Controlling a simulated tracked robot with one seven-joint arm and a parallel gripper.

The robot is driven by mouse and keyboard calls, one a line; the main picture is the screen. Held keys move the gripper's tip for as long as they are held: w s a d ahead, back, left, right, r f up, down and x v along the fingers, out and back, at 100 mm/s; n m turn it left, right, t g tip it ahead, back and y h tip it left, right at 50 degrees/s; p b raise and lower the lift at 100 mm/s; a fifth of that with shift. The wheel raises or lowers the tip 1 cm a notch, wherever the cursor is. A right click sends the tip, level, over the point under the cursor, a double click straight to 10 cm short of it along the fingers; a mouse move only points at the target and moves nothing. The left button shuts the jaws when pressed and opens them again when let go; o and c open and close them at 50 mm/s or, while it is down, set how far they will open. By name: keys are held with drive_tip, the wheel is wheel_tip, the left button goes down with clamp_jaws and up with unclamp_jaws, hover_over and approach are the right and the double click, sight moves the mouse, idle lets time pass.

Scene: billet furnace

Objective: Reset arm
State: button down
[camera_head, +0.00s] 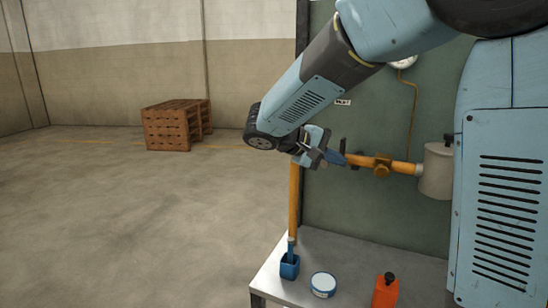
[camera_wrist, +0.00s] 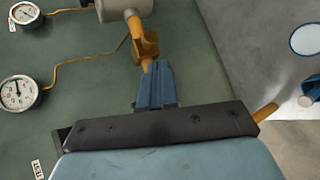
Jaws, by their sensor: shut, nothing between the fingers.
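My gripper (camera_head: 340,158) is at the end of my extended arm, in front of the green panel (camera_head: 375,215). Its blue fingers are shut with nothing between them. In the wrist view my gripper (camera_wrist: 157,68) points at the yellow pipe and its valve body (camera_wrist: 146,44), which lie just beyond the fingertips. In the head view the fingertips are beside the left end of the yellow pipe (camera_head: 400,167). I cannot tell whether they touch it.
A grey cylinder (camera_head: 436,172) ends the pipe. Gauges (camera_wrist: 20,93) (camera_wrist: 25,13) are on the panel. Wooden pallets (camera_head: 170,128) stand far left; the floor between is clear.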

drive_tip(key=s+d+f+m+g+y, duration=0.1)
drive_tip(key=s+d+m+g+y, duration=0.1)
drive_tip(key=s+d+y, duration=0.55)
drive_tip(key=s+m+t+y, duration=0.3)
drive_tip(key=s+t+y, duration=0.1)
drive_tip(key=s, duration=1)
drive_tip(key=shift+s+d+f+m+y, duration=0.15)
drive_tip(key=shift+s+d+m+y, duration=0.15)
drive_tip(key=shift+d+y, duration=0.05)
